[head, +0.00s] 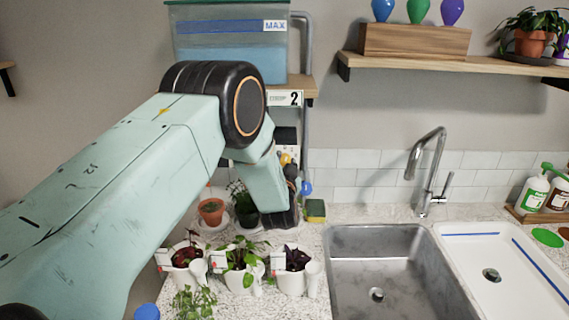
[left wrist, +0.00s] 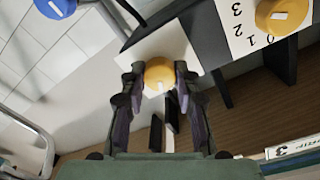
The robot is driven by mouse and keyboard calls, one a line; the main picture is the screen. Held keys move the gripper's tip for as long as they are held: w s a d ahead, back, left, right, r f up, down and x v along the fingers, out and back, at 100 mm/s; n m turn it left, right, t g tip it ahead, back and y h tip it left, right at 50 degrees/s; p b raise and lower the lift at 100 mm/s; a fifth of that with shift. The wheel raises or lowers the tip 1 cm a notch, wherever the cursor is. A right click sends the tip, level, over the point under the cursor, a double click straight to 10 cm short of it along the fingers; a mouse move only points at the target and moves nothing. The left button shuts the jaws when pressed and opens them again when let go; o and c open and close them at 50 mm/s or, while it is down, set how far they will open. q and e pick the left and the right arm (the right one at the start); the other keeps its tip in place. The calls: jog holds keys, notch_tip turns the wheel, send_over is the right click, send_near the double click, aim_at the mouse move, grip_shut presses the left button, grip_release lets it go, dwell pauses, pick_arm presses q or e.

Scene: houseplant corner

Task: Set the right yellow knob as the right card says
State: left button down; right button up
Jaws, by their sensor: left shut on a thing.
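My left gripper (left wrist: 160,68) is shut on the right yellow knob (left wrist: 160,76), with one finger on each side of it. The knob's white mark points down in the left wrist view. The white plate (left wrist: 168,45) behind it shows only in part, and I cannot read its numbers. In the head view my left gripper (head: 291,173) is small and dark beside the partly hidden knob (head: 285,159). The right card (head: 285,98) reads DRIP 2. My right gripper is not in view.
Another yellow knob (left wrist: 284,14) on a numbered plate and a card (left wrist: 292,148) reading DRIP 3 show in the left wrist view. A blue knob (left wrist: 55,7) is nearby. Potted plants (head: 242,264) stand below my arm, left of the sink (head: 375,265).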

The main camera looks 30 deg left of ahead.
pick_arm(q)
jog(key=m, duration=1.1)
jog(key=shift+p, duration=0.3)
jog(key=shift+f, duration=0.1)
dwell(0.3)
jog(key=c, duration=1)
grip_release()
jog(key=shift+s+d, duration=0.1)
jog(key=v, duration=1.1)
jog(key=shift+s+d, duration=0.3)
